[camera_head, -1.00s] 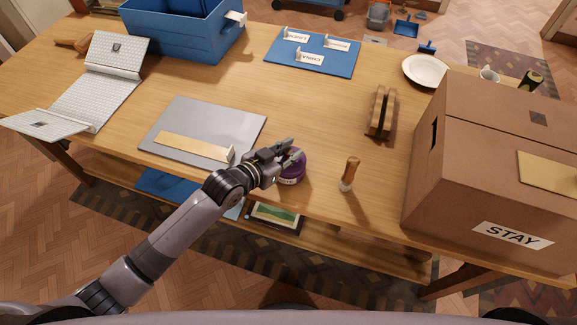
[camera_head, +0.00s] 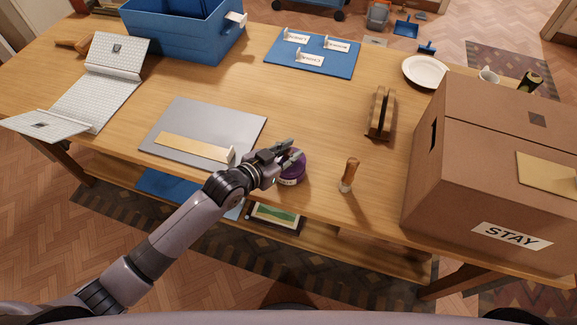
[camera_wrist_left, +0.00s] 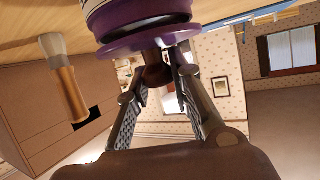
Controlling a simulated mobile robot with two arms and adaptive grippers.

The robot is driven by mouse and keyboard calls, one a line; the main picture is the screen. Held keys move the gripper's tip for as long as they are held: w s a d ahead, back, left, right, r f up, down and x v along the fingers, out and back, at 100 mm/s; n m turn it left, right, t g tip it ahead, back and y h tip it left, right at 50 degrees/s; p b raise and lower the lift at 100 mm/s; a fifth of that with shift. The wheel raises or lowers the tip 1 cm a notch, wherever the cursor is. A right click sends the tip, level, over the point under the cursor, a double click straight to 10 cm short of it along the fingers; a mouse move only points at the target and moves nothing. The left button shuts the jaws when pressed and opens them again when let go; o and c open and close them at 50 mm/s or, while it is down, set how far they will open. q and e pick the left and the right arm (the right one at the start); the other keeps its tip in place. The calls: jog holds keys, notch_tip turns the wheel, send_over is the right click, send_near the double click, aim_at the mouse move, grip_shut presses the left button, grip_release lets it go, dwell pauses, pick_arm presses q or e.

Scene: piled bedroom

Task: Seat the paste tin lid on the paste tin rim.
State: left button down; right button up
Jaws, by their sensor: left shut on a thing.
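The purple paste tin (camera_head: 290,181) stands near the front edge of the wooden table, and its pale label shows. My left gripper (camera_head: 289,155) is over it, shut on the brown knob (camera_wrist_left: 156,74) of the purple paste tin lid (camera_wrist_left: 125,46). In the left wrist view the picture is turned over, so the tin (camera_wrist_left: 140,14) shows above the lid. A dark band lies between the tin and the lid there. The lid is at the rim, but I cannot tell whether it sits fully down. My right gripper is not in view.
A brush with a wooden handle (camera_head: 349,174) stands right of the tin. A grey mat (camera_head: 185,118) with a tan strip lies to the left. A large cardboard box (camera_head: 450,170) fills the right end. The table behind the tin is clear.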

pick_arm(q)
jog(key=shift+f, duration=0.5)
jog(key=shift+s+f, duration=0.1)
jog(key=shift+f, duration=0.05)
dwell(1.3)
jog(key=c, duration=1.6)
grip_release()
jog(key=shift+a+r, duration=0.15)
jog(key=shift+r, duration=0.1)
jog(key=shift+p+v, duration=1.55)
jog(key=shift+v, duration=0.05)
jog(key=shift+o, duration=0.2)
jog(key=o, duration=0.5)
jog(key=shift+c, duration=0.2)
